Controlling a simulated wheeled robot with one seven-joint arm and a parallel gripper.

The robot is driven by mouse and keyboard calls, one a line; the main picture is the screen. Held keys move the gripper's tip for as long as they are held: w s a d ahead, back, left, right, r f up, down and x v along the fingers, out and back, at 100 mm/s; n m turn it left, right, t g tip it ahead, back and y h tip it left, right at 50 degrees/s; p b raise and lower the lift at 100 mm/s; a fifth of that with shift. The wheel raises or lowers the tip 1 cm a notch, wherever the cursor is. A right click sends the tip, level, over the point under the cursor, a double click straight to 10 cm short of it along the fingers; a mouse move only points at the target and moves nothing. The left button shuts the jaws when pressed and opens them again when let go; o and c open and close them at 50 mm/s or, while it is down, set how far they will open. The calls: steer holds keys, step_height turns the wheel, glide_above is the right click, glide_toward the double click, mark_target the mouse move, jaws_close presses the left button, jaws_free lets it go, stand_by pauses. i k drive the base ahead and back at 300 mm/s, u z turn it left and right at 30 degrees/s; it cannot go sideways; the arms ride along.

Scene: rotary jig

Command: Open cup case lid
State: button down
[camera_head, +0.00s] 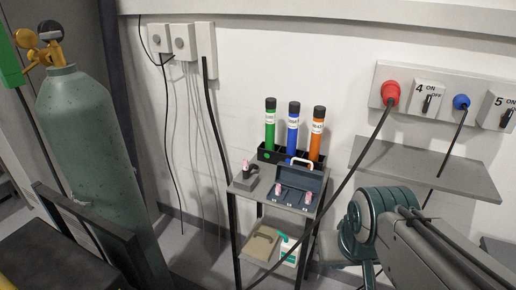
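A blue-grey cup case (297,199) sits on the top shelf of a small dark trolley, in the middle of the head view. Its lid (303,178) appears raised at the back, with a white handle (302,161) at its top. Pink-topped small items stand in or at the front of the case, at its left and right. They are too small to make out clearly. My arm comes in from the lower right, and its teal joint is to the right of the trolley. I cannot make out my gripper's fingers, and nothing of mine is seen touching the case.
Green, blue and orange tubes (292,130) stand in a black rack behind the case. A small grey device (247,179) sits to its left. A black cable (349,170) crosses in front at right. A grey wall shelf (440,172) is at right, a gas cylinder (95,165) at left.

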mark_target(305, 179)
steer(key=u, duration=0.2)
steer(key=i, duration=1.1)
steer(key=z, duration=0.4)
